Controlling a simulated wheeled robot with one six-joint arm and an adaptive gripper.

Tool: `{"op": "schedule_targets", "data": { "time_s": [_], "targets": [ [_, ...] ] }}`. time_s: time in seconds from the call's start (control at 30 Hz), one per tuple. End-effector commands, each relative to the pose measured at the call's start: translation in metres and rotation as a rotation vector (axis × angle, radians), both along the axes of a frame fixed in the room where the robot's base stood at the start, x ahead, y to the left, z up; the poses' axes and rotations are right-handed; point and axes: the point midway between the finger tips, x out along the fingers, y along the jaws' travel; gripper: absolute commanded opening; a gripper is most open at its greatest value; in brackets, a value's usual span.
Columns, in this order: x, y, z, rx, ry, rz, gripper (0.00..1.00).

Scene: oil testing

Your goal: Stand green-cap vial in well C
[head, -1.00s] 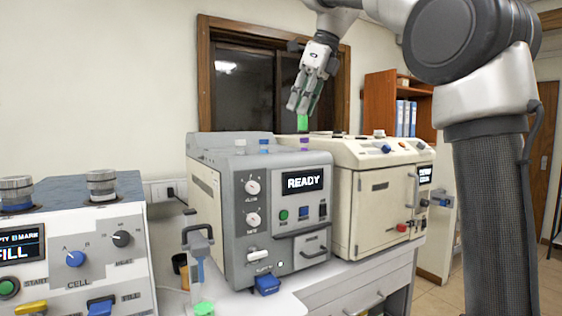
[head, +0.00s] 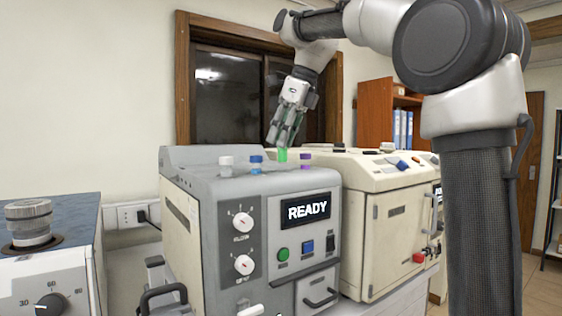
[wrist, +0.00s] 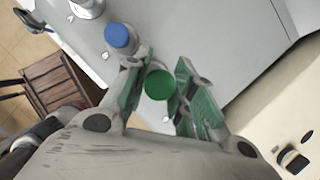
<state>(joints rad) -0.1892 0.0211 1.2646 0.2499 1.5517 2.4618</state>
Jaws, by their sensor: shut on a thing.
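My gripper (head: 284,143) is shut on the green-cap vial (head: 282,155) above the top of the grey machine (head: 200,172) with the READY display. In the wrist view the green cap (wrist: 158,85) sits between the green-padded fingers. In the head view the vial is in line with other capped vials: a white-cap one (head: 226,164), a blue-cap one (head: 256,164) and a purple-cap one (head: 305,161). The blue cap (wrist: 118,37) is close beside one finger in the wrist view.
A cream machine (head: 385,215) stands right of the grey one, with knobs on top. Another machine (head: 45,270) with a large knob is at the lower left. A window (head: 232,95) and a brown shelf (head: 376,110) are behind.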

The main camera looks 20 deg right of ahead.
Motion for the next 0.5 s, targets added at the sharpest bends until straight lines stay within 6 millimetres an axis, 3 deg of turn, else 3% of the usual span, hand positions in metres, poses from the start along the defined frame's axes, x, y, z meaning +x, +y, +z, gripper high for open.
{"op": "schedule_targets", "data": {
  "time_s": [0.3,0.5],
  "targets": [
    [0.0,0.0,-0.043,-0.001,0.001,0.0,0.03],
    [0.0,0.0,-0.049,0.0,-0.002,0.001,0.03]
  ]
}}
